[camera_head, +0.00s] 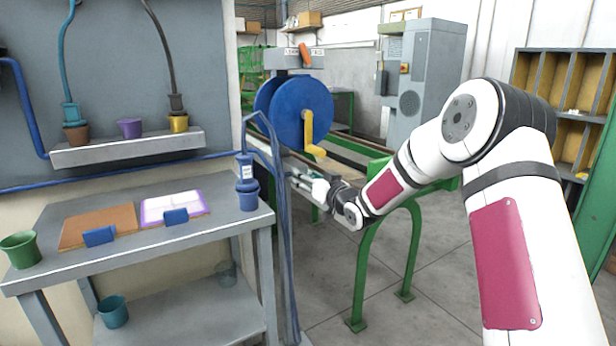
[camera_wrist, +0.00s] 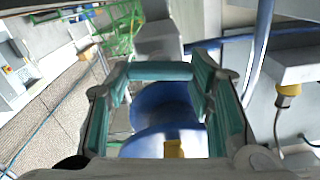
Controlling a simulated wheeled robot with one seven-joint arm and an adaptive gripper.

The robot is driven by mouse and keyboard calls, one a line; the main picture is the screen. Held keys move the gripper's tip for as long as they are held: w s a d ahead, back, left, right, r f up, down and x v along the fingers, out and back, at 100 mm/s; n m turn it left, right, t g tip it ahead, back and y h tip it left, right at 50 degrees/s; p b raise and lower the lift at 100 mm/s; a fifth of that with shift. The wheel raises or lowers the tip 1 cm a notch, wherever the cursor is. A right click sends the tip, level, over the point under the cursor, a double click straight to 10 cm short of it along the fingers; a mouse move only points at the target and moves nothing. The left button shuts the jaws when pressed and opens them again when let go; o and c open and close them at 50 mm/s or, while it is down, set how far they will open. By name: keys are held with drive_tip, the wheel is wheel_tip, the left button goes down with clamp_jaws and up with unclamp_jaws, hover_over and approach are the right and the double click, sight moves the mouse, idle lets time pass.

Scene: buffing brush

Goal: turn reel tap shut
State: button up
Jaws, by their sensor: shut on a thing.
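My gripper (camera_head: 299,181) reaches in beside the hose post, just below the blue reel (camera_head: 303,112) with its yellow crank (camera_head: 312,136). In the wrist view my gripper (camera_wrist: 160,72) has its two teal-padded fingers apart, shut on a teal bar (camera_wrist: 158,71) that spans between the fingertips. This bar appears to be the handle of the reel tap. The body of the tap is hidden, and its turn angle cannot be told. The reel (camera_wrist: 160,105) and crank (camera_wrist: 173,148) show between the fingers.
A grey workbench (camera_head: 150,255) stands at left with a brown board, an open book and a blue fitting (camera_head: 247,180). Blue hoses (camera_head: 284,230) hang close to my gripper. A green rail frame (camera_head: 413,240) stands beneath my forearm. The floor at front centre is clear.

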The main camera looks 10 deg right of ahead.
drive_tip(key=shift+d+f+m+p, duration=0.15)
drive_tip(key=shift+m+p, duration=1.15)
drive_tip(key=shift+m, duration=2.65)
drive_tip(key=shift+f+m+p, duration=0.1)
drive_tip(key=shift+m+p, duration=1.2)
drive_tip(key=shift+m, duration=2.65)
drive_tip(key=o, duration=1.2)
drive_tip(key=shift+c, duration=0.2)
drive_tip(key=v, duration=1.2)
